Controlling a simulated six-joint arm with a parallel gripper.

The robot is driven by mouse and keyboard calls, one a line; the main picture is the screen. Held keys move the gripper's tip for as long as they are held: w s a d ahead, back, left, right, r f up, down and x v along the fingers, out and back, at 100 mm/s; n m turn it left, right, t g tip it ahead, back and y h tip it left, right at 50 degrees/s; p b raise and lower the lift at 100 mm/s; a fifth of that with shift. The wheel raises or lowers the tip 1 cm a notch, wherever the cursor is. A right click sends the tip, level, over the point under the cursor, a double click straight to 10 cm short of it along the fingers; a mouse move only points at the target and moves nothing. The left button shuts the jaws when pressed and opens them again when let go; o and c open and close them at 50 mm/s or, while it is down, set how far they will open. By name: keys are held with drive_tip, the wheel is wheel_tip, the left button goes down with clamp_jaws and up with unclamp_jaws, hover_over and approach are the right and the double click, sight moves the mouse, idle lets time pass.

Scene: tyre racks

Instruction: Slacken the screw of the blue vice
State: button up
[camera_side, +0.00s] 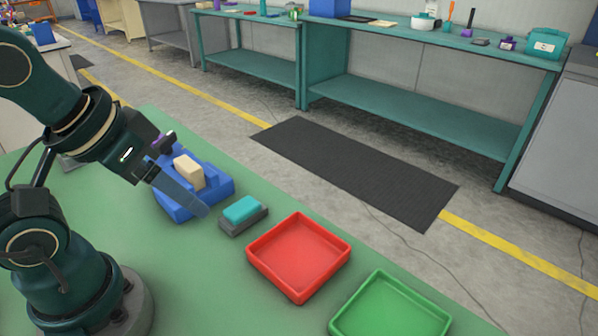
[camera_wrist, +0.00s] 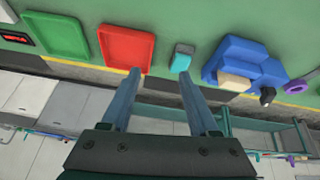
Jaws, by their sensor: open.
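The blue vice (camera_side: 222,187) stands on the green table in the side view, partly behind my gripper's fingers. A beige block (camera_side: 189,172) sits in it. In the wrist view the vice (camera_wrist: 238,55) is at the upper right, with the beige block (camera_wrist: 235,83) and a dark knob (camera_wrist: 267,97) at its near side, which looks like the screw's end. My gripper (camera_side: 204,212) is open and empty, its fingers pointing down to the right in front of the vice. In the wrist view the open fingertips (camera_wrist: 160,73) are apart, left of the vice.
A teal block on a grey base (camera_side: 242,210) is beside the vice. Beyond it are a red tray (camera_side: 252,259) and a green tray (camera_side: 337,322). A purple ring (camera_wrist: 294,87) lies right of the vice in the wrist view. Teal benches (camera_side: 420,110) stand behind, across the floor.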

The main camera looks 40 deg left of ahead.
drive_tip(key=w+a+r+m, duration=0.2)
drive_tip(key=w+a+r, duration=0.1)
drive_tip(key=w+r, duration=0.2)
drive_tip(key=n+g, duration=0.5)
drive_tip(key=n, duration=0.2)
approach(162, 140)
drive_tip(key=f, duration=0.5)
drive_tip(key=shift+w+d+f, duration=0.1)
drive_tip(key=shift+w, duration=0.15)
drive_tip(key=shift+s+f, duration=0.15)
drive_tip(key=shift+f, duration=2.35)
